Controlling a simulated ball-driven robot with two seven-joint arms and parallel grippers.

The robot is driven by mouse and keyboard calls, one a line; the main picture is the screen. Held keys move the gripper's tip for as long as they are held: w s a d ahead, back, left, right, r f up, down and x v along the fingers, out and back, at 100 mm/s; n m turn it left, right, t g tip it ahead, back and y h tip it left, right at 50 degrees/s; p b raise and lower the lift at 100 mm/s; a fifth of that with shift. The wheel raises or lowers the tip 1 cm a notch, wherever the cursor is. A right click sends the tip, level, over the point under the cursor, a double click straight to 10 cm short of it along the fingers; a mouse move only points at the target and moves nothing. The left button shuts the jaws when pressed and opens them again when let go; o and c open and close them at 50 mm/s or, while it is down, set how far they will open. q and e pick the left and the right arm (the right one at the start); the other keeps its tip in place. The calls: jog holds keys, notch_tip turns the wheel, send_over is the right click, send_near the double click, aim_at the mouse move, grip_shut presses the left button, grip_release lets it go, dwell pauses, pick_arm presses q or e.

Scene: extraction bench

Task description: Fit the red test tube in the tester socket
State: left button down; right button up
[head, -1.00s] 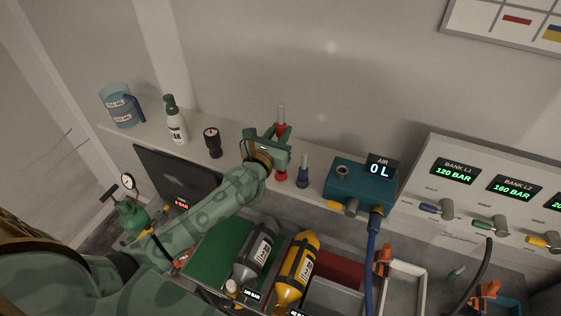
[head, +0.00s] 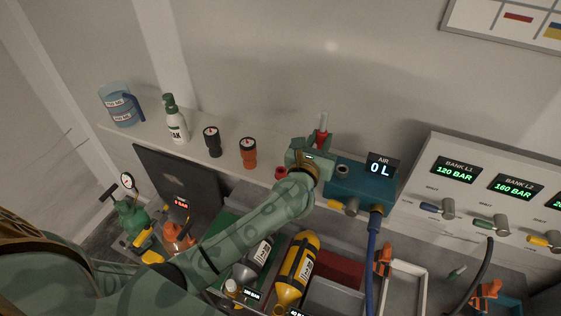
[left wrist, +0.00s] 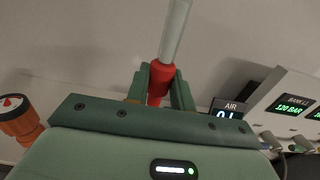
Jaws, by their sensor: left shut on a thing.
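The red test tube (head: 322,133) has a clear upper part and a red lower part. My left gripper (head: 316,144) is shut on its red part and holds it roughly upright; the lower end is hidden. In the left wrist view the tube (left wrist: 161,76) stands between the fingers (left wrist: 159,92). The teal tester (head: 360,187) shows "AIR 0 L" on its display (head: 380,169). Its round dark socket (head: 342,169) faces up, just right of and below my gripper in the head view. The tube is apart from the socket. My right gripper is not in view.
A red holder (head: 281,172) stands just left of my gripper. A blue hose (head: 371,250) hangs from the tester. Yellow (head: 297,268) and grey cylinders lie in front.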

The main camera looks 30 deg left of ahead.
pick_arm(q)
jog(key=b, duration=0.2)
send_over(343, 166)
jog(key=s, duration=0.2)
jog(key=shift+s+d, duration=0.2)
jog(key=shift+a, duration=0.1)
jog(key=shift+f+b, duration=0.8)
jog(key=shift+f, duration=0.15)
jog(key=shift+f+b, duration=2.45)
jog(key=shift+f, duration=0.25)
dwell(0.3)
jog(key=c, duration=1.1)
grip_release()
jog(key=shift+s, duration=0.1)
